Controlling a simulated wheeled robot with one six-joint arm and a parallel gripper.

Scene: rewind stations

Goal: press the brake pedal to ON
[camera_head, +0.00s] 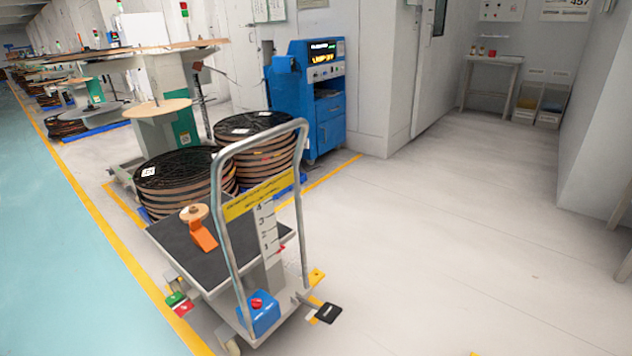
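A platform cart (158,236) with a dark deck and a tall grey tube handle (221,215) stands in the lower middle of the head camera view. A black pedal (328,313) sticks out low at the cart's right, near the floor, on a grey lever. Small green (175,298) and red (183,308) tabs show low at the cart's left side. I cannot tell from here whether the brake is on or off. My gripper is not in view.
An orange tool with a wooden disc (194,212) lies on the deck. A blue box with a red button (259,313) sits at the cart's base. Reel stacks (172,184) and a blue cabinet (330,112) stand behind. The floor to the right is clear.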

